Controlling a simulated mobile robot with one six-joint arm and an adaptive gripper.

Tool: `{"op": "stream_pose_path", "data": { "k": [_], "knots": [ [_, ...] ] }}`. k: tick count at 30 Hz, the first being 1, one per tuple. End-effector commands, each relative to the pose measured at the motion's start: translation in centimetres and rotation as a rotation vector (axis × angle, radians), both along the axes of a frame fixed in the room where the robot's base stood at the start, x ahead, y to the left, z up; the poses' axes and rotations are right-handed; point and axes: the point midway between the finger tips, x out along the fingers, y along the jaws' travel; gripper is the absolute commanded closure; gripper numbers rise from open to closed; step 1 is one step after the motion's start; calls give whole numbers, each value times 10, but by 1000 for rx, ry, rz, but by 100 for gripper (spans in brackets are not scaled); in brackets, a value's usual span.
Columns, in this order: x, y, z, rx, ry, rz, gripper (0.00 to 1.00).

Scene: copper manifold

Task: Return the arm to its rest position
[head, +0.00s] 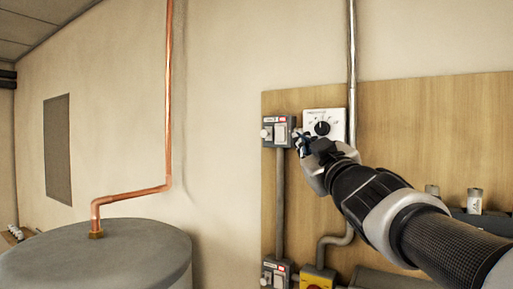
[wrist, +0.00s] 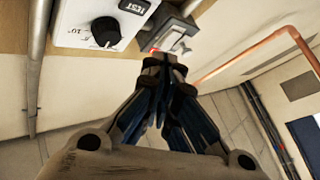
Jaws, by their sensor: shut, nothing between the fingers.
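My gripper (head: 301,143) is shut and empty, raised in front of the wooden board on the wall. In the head view my arm reaches in from the lower right, and the fingertips overlap the area between a grey switch box (head: 279,132) and a white dial box (head: 324,124). In the wrist view the closed fingers (wrist: 165,62) point at the switch box (wrist: 172,38). I cannot tell whether they touch it. The dial box with its black knob (wrist: 106,31) is to their left. The arm hides part of the board.
A grey cylindrical tank (head: 120,250) stands at the lower left, with a copper pipe (head: 168,100) rising from it. A steel conduit (head: 352,60) runs up the wall. A yellow switch box (head: 316,279) and another grey switch (head: 275,272) are low on the wooden board (head: 440,120).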

Motion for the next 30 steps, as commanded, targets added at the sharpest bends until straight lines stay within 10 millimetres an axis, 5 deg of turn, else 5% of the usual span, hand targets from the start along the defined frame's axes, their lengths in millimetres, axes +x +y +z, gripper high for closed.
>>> {"op": "stream_pose_path", "data": {
  "k": [8, 11, 14, 20, 30],
  "knots": [
    [-1, -1, -4, 3, 6, -4, 100],
    [-6, -7, -28, 23, 51, -33, 100],
    [-17, -19, -79, 66, 148, -92, 100],
    [-61, -43, -216, 166, 428, -224, 100],
    [-172, -46, -437, 285, 909, -344, 100]
  ]
}}
